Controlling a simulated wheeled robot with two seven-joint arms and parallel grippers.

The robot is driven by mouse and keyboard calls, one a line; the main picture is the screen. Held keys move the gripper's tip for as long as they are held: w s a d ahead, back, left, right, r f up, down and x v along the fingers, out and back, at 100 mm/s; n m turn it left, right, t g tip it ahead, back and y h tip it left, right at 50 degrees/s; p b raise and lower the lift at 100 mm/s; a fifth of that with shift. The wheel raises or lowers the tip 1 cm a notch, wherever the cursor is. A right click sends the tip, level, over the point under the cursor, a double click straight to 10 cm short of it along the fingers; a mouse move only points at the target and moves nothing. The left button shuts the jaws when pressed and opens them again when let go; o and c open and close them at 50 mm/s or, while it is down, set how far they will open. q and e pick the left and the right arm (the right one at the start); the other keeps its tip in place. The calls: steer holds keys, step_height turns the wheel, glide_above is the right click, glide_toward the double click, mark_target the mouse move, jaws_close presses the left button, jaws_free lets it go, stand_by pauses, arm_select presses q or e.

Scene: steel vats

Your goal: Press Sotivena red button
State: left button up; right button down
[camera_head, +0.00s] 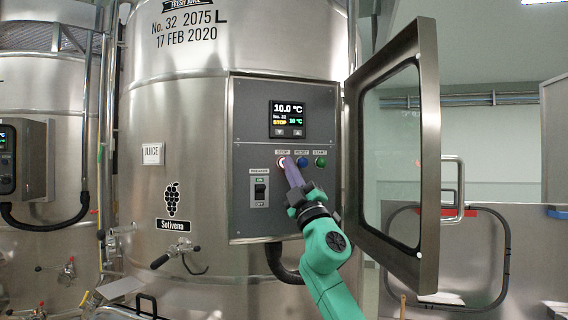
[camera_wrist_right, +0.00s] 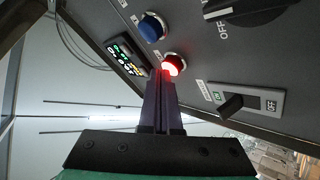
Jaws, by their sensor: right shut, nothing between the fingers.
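The red button (camera_head: 282,162) is on the grey control panel (camera_head: 255,112) of the steel vat with the "Sotivena" grape label (camera_head: 173,224). It sits under the STOP label and glows; it also glows red in the right wrist view (camera_wrist_right: 172,65). My right gripper (camera_head: 288,166) is shut and empty, its fingertips at the red button and covering part of it. In the right wrist view its fingertips (camera_wrist_right: 163,74) meet the button's edge; I cannot tell how far the button is pushed in. The display (camera_head: 287,119) reads 10.0 °C and STOP. My left gripper is not in view.
A blue button (camera_head: 303,162) and a green button (camera_head: 321,162) sit right of the red one. A black switch (camera_head: 260,191) is below left. The framed glass door (camera_head: 429,150) stands open close to the right of my arm. A valve handle (camera_head: 160,261) projects lower left.

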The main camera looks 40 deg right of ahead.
steer(key=shift+s+a, duration=0.15)
steer(key=shift+s, duration=0.35)
steer(key=s, duration=0.1)
steer(key=s+a, duration=0.1)
steer(key=s, duration=0.1)
steer(key=s+a, duration=0.1)
steer(key=shift+s+p, duration=0.25)
steer(key=shift+p, duration=0.15)
stand_by(0.5)
